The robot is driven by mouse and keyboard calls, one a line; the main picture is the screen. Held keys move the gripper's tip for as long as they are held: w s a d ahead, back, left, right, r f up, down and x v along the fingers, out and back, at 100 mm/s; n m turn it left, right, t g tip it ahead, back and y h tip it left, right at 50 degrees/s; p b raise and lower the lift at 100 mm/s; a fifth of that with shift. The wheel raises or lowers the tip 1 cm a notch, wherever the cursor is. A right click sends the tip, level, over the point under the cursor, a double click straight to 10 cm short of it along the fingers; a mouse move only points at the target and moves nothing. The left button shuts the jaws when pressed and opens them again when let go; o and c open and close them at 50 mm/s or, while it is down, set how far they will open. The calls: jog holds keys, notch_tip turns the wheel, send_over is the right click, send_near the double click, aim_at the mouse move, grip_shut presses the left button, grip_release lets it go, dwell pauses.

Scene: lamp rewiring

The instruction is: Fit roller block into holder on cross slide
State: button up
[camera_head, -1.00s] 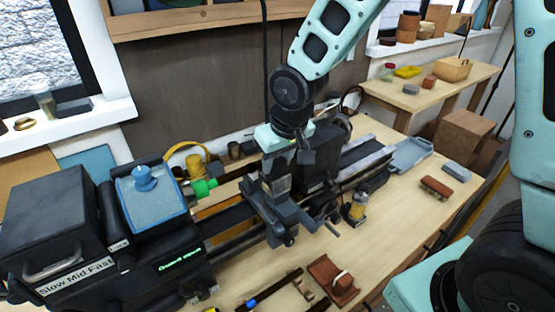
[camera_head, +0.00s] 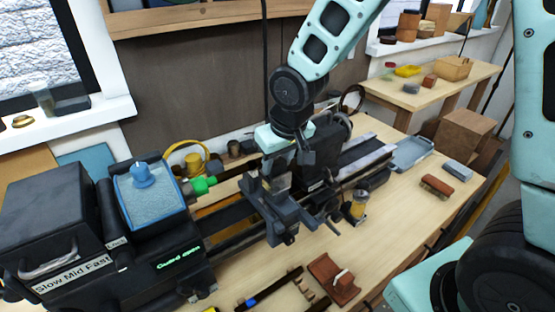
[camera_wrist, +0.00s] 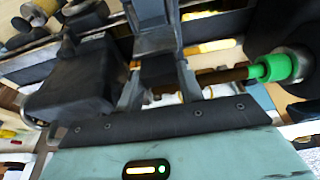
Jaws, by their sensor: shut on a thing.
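In the head view the block is mostly hidden by the fingers. The dark cross slide (camera_head: 285,215) with its handle sits on the lathe bed right below my gripper. The holder on it is hidden behind gripper and block. I cannot tell whether the block is seated in the holder or just above it.
Left stands the headstock (camera_head: 150,200) with a blue cover; a green piece (camera_head: 203,185) sticks out toward the slide, also in the wrist view (camera_wrist: 272,67).

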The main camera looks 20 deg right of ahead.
jog(key=shift+f+b, duration=0.6)
jog(key=shift+f, duration=0.05)
jog(key=o, duration=1.1)
jog(key=b+v, duration=0.2)
jog(key=v, duration=1.5)
jog(key=s+a+f+n+g+b, duration=0.1)
jog(key=s+a+f+n+b, duration=0.1)
jog(key=s+f, duration=0.4)
jog(key=s+a+f+n+g+b, duration=0.1)
jog(key=s+a+f+b, duration=0.1)
jog(key=s+f, duration=0.4)
jog(key=s+a+f+n+g+b, duration=0.1)
jog(key=s+a+f+n+b, duration=0.1)
jog(key=s+f, duration=0.4)
jog(key=shift+a+f+n+b, duration=0.15)
jog(key=shift+a+f+b, duration=0.15)
jog(key=shift+f, duration=0.35)
jog(key=shift+a+f+n+b, duration=0.15)
jog(key=shift+a+f+b, duration=0.15)
jog(key=shift+f, duration=0.3)
